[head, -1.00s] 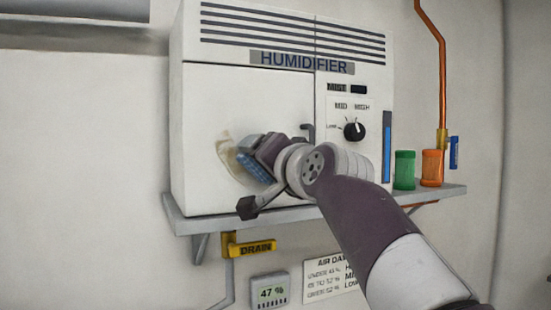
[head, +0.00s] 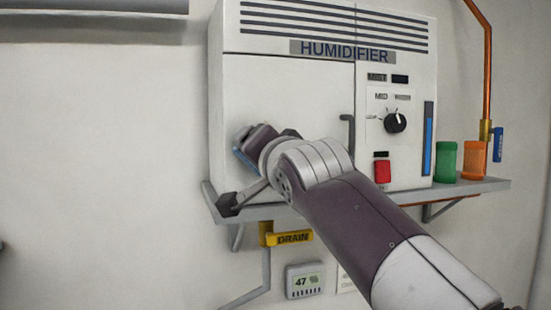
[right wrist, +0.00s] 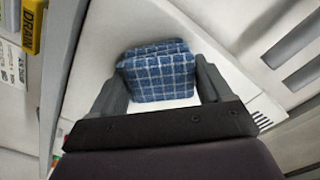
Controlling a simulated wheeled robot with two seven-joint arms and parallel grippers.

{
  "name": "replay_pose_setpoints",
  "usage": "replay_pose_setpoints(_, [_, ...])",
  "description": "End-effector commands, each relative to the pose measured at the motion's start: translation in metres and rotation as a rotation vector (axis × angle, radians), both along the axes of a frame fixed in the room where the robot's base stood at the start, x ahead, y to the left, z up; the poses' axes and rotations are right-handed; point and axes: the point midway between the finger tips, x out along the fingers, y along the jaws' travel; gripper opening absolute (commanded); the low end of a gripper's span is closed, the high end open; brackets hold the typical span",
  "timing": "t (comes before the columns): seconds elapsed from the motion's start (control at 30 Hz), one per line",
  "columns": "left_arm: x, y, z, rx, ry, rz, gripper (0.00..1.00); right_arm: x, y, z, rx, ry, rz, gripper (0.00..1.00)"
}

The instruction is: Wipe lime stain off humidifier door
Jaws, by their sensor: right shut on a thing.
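The white humidifier door (head: 290,95) fills the left part of the unit, with a dark handle (head: 347,130) at its right edge. My right gripper (head: 243,150) is at the door's lower left, shut on a blue checked cloth (right wrist: 157,72). In the head view only a sliver of the cloth (head: 243,162) shows beside the gripper. In the right wrist view the cloth sits between both fingers, in front of the white door; I cannot tell whether it touches. No lime stain shows; my gripper and wrist cover part of the door. My left gripper is out of view.
The humidifier stands on a grey wall shelf (head: 465,190). Right of the door are a dial (head: 395,122) and a red switch (head: 382,172). Green (head: 445,162) and orange (head: 474,160) containers stand at the right. A yellow drain handle (head: 290,237) and a meter (head: 305,281) are below.

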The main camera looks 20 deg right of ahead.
Motion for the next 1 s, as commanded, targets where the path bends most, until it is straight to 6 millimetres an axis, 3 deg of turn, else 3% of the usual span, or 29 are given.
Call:
replay_pose_setpoints(0.37, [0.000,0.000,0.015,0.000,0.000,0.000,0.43,-0.001,-0.001,0.019,0.000,0.001,-0.001,0.54])
replay_pose_setpoints(0.67, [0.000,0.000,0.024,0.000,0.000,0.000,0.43,0.000,-0.030,0.018,0.002,0.001,-0.003,0.54])
replay_pose_setpoints(1.0, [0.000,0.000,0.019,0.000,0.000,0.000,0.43,0.002,-0.058,0.015,0.001,0.001,-0.006,0.54])
